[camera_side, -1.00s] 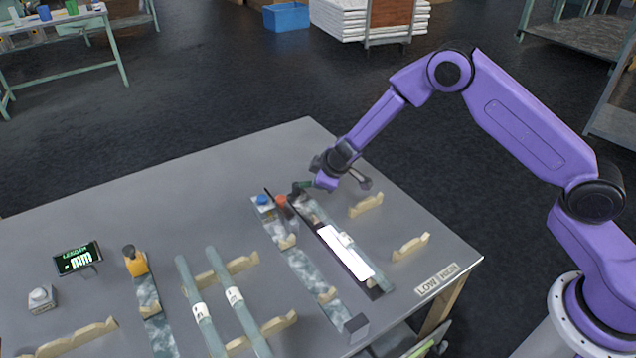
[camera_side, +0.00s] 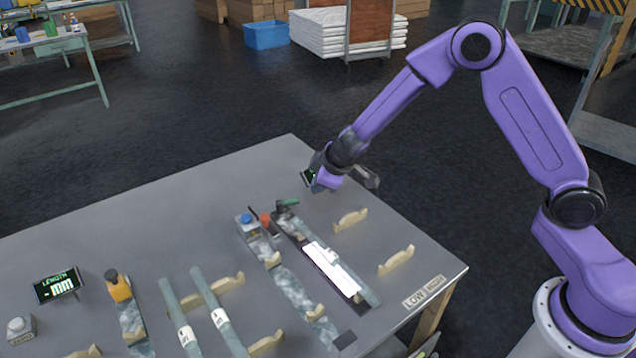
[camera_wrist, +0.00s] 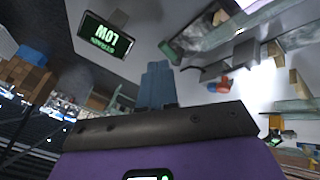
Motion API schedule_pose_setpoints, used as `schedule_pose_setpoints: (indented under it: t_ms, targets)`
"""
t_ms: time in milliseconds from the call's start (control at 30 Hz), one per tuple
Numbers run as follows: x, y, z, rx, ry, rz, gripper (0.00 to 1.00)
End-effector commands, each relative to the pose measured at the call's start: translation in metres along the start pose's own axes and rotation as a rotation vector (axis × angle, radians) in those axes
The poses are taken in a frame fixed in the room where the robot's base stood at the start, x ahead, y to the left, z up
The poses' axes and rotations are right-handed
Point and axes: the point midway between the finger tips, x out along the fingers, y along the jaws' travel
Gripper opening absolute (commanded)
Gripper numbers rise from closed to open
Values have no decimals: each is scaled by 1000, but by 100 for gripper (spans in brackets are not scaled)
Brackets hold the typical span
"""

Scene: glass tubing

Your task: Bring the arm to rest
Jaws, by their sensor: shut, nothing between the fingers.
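My gripper (camera_side: 318,184) hangs above the far right part of the grey table (camera_side: 150,208), clear of the fixtures. In the wrist view its blue fingers (camera_wrist: 157,84) are together, with nothing seen between them. My purple arm reaches in from the right, its elbow raised. Two glass tubes with white labels, one at the left (camera_side: 182,318) and one at the right (camera_side: 219,312), lie on wooden cradles.
A fixture with a bright white strip (camera_side: 332,268) and a green handle (camera_side: 287,203) lies below my gripper. A marbled rail with a blue button (camera_side: 246,218) is beside it. A length display (camera_side: 58,285) stands at the left. The table's far area is clear.

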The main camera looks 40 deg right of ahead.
Motion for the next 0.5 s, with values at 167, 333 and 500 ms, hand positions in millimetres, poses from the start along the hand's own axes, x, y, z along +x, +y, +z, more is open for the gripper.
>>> schedule_pose_setpoints:
  t_ms: [167, 333, 500]
  targets:
    - [-4, -1, -1, -1, 1, 2, 0]
    - [-43, -10, 1, -9, -9, 16, 0]
    - [-114, -34, 23, -30, -57, 3, 0]
